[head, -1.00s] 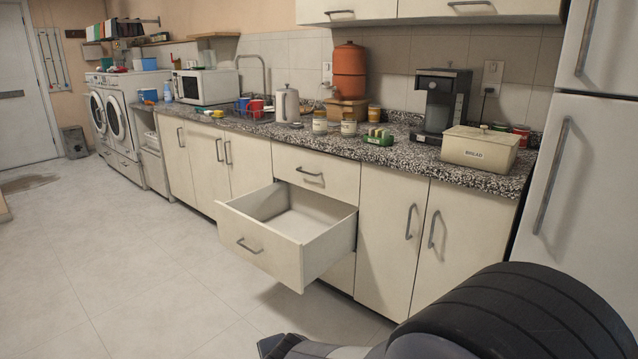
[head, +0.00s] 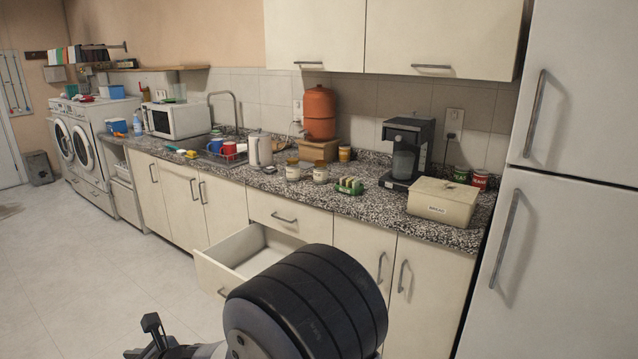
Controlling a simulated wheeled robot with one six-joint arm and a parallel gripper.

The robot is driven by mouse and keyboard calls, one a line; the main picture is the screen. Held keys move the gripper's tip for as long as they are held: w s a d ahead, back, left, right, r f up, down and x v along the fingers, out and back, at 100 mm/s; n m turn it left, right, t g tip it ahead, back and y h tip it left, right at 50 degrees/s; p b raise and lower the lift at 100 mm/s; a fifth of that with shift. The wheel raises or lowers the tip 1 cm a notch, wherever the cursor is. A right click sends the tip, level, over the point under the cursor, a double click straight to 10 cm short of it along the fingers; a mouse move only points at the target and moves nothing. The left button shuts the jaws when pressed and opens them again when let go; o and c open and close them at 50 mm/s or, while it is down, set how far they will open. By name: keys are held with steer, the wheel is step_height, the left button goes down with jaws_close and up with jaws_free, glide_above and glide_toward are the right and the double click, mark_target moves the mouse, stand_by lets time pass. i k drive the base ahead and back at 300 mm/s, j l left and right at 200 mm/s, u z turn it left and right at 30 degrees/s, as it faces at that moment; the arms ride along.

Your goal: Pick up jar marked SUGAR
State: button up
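Two small jars with pale labels, a left one (head: 292,173) and a right one (head: 320,174), stand upright on the speckled counter in the head view. A third, amber jar (head: 345,153) stands behind them beside the orange container. A green can (head: 461,174) and a red can (head: 480,180) with labels stand behind the bread box. The lettering is too small to read, so I cannot tell which one says SUGAR. My gripper (head: 143,339) is low at the bottom left, over the floor and well away from the counter. Its two dark fingers look apart, with nothing between them.
A drawer (head: 222,275) stands open below the counter, partly hidden by my arm. A fridge (head: 560,220) closes off the right.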

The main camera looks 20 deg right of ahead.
mark_target(292, 166)
steer(key=i+z, duration=0.45)
steer(key=i+j+z, duration=0.1)
steer(key=i+z, duration=0.25)
steer(key=z, duration=0.15)
steer(key=i+j+z, duration=0.3)
steer(key=z, duration=0.15)
steer(key=i+j+z, duration=0.1)
steer(key=i+j, duration=1.1)
steer(key=j, duration=0.15)
steer(key=z, duration=0.05)
